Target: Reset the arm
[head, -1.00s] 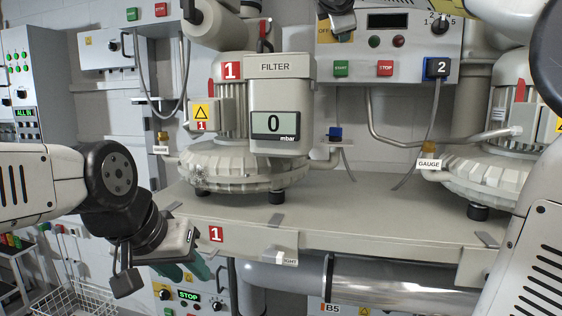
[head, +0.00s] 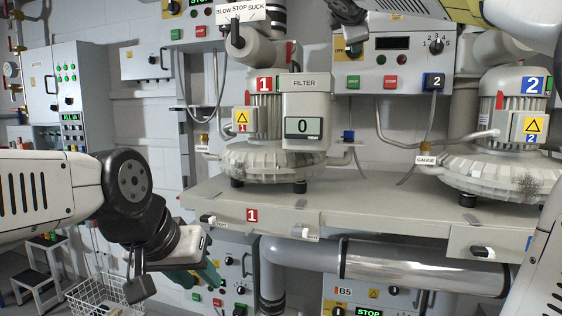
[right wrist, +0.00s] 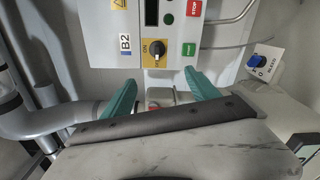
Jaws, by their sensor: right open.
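My left gripper (head: 200,277) is low at the left in the head view, with teal fingers below the front edge of the blower bench. Its wrist hides part of it, and I cannot make out its gap. My right gripper (right wrist: 158,92) shows in the right wrist view with its two teal fingers wide apart and nothing between them. Beyond the fingers is a control box with a B2 label and a yellow-and-black rotary switch (right wrist: 154,49). The right gripper's fingers cannot be made out in the head view.
Blower 1 (head: 262,160) and blower 2 (head: 500,165) stand on the grey bench (head: 350,212). A silver pipe (head: 420,264) runs below it. A wire basket (head: 98,296) and a step stool (head: 35,277) stand at lower left. A blue-handled valve (right wrist: 262,60) is right of the right gripper.

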